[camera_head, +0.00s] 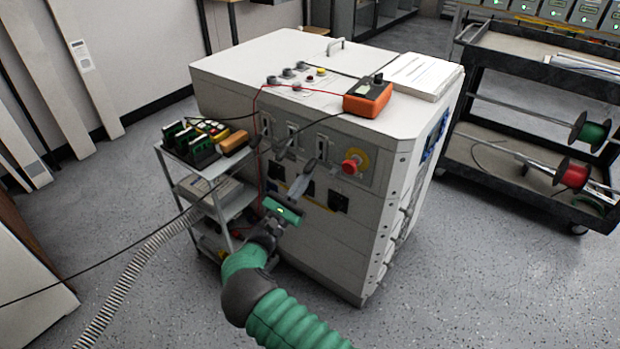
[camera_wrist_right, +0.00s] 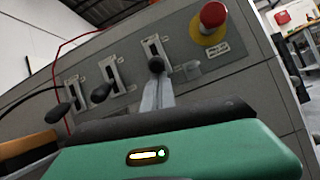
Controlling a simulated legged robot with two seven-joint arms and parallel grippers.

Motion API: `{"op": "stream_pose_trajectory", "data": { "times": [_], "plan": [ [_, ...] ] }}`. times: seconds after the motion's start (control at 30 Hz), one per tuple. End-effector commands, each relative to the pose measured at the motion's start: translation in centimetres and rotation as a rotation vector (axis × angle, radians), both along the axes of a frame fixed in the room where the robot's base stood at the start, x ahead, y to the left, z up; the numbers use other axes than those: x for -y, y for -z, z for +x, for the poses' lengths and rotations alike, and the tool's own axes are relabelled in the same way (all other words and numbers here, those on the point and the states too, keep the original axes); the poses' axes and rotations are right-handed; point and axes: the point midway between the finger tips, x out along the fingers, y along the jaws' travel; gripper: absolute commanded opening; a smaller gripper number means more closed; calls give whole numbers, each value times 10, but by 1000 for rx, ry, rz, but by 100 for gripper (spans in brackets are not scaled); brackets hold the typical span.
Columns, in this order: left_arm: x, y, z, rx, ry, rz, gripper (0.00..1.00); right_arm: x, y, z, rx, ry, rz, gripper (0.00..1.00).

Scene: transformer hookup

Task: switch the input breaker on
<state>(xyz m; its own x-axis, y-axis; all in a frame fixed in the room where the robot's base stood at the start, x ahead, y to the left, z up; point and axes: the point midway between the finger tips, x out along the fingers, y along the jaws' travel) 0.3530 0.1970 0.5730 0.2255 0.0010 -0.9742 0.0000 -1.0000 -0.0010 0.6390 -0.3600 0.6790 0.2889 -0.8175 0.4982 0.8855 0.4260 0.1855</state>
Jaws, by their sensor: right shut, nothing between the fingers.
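Three breaker switches with lever handles sit in a row on the front of the grey cabinet (camera_head: 345,222). In the right wrist view there is a left lever (camera_wrist_right: 52,115), a middle lever (camera_wrist_right: 100,93) and a right lever knob (camera_wrist_right: 155,65), each black-ended and sticking out below its slotted plate. I cannot read which one is the input breaker. My right gripper (camera_head: 301,174) is shut and empty in front of the panel. In the wrist view its fingertips (camera_wrist_right: 157,84) are just below the right knob and partly overlap it; contact is unclear. My left gripper is out of view.
A red emergency stop (camera_head: 354,162) on a yellow base is right of the breakers. An orange meter (camera_head: 368,97) with leads and a paper stack (camera_head: 420,75) lie on top. A small cart (camera_head: 210,168) stands left, a black cart (camera_head: 535,110) right.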

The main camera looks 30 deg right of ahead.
Motion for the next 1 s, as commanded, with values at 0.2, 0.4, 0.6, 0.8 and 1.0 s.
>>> {"op": "stream_pose_trajectory", "data": {
  "times": [0.2, 0.4, 0.6, 0.8, 1.0],
  "plan": [
    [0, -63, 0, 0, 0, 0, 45, -5, -32, 8, -58, 0, 142, 0],
    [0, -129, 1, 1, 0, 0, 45, -9, -48, 6, -180, 1, 443, 0],
    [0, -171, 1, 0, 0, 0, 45, -10, -55, 6, -248, 2, 605, 0],
    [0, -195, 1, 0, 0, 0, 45, -12, -60, 5, -269, 1, 643, 0],
    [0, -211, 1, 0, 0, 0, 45, -11, -66, 5, -290, 3, 706, 0]
  ]
}}
